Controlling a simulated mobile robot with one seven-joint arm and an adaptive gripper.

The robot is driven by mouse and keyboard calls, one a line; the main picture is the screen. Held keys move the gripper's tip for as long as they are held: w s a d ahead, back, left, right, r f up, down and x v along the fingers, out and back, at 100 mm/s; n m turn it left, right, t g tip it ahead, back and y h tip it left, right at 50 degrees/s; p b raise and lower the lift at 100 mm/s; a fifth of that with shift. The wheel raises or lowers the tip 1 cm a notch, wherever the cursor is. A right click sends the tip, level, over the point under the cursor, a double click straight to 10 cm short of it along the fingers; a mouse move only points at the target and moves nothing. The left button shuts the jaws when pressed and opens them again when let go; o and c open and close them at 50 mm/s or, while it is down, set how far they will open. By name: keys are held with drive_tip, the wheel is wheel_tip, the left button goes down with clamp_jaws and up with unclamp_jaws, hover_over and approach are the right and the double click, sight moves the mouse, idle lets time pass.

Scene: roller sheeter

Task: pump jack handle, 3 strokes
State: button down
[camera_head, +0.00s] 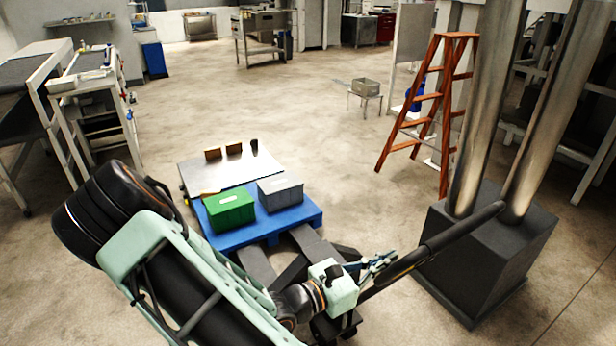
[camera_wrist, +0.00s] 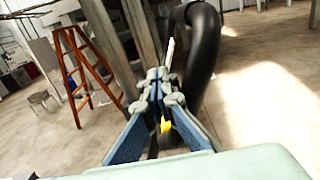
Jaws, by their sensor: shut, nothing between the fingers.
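The jack handle (camera_head: 428,252) is a long black bar. In the head view it slants up to the right from the jack's base (camera_head: 335,325), across the front of a dark block. My gripper (camera_head: 383,262) is just beside the handle's lower part, on its upper-left side. The gripper is shut and empty. In the wrist view my gripper (camera_wrist: 158,85) has its fingertips together, and the dark, thick curved handle (camera_wrist: 204,65) passes close on the right. I cannot tell whether the fingers touch it. My arm hides part of the jack's base.
A blue pallet (camera_head: 290,222) carries a green crate (camera_head: 230,208) and a grey crate (camera_head: 281,193). A dark block (camera_head: 487,255) with two metal columns stands at the right. An orange stepladder (camera_head: 437,100) is behind it.

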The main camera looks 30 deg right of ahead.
drive_tip(key=shift+s, duration=0.1)
drive_tip(key=s, duration=0.1)
drive_tip(key=s+f, duration=0.1)
drive_tip(key=s, duration=0.1)
drive_tip(key=s+f, duration=0.1)
drive_tip(key=s, duration=0.1)
drive_tip(key=shift+s+d+f, duration=0.1)
drive_tip(key=shift+s+f, duration=0.05)
drive_tip(key=shift+f, duration=0.05)
